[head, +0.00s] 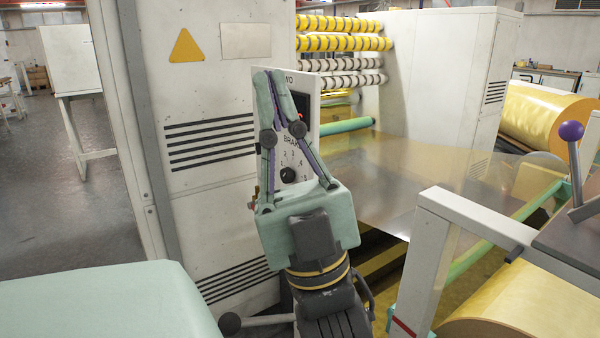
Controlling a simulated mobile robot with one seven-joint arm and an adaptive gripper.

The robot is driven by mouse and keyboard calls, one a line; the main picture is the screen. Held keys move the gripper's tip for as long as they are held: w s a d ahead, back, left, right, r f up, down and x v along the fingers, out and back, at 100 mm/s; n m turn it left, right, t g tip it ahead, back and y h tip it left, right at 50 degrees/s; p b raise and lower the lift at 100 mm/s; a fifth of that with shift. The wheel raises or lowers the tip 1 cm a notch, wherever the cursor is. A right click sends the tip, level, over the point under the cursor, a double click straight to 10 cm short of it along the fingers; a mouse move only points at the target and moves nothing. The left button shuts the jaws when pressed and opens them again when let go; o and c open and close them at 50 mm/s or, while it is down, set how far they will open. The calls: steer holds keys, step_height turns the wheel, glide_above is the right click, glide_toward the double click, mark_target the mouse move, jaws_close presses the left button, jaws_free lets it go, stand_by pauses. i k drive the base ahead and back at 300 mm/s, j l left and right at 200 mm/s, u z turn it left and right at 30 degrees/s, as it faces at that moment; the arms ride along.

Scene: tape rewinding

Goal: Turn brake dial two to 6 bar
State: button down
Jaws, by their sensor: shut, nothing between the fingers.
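A white control panel (312,112) stands on the side of the grey machine cabinet, with a partly hidden label at its top. Lower on it is a brake dial (288,174), a small black knob with numbers around it, under partly covered brake lettering. The dial shows through the gap between my finger links. Its pointer is too small to read. My gripper (271,84) is in front of the panel, pointing up, with its fingertips together and empty. The tips are above the dial in the picture. I cannot tell whether they touch the panel. My fingers hide much of the panel.
The machine cabinet (215,105) rises behind and left of my gripper. A clear film web (390,185) runs right of the panel, with yellow rolls (345,24) behind. A white frame (432,250) and a purple-knobbed lever (571,131) stand at right. Floor is open at far left.

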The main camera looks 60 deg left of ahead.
mark_target(288, 175)
steer(key=u, duration=1.75)
steer(key=i+j+z, duration=0.1)
steer(key=j+z, duration=0.15)
steer(key=j, duration=0.2)
steer(key=j+z, duration=0.25)
steer(key=j, duration=0.2)
steer(key=i+j, duration=0.05)
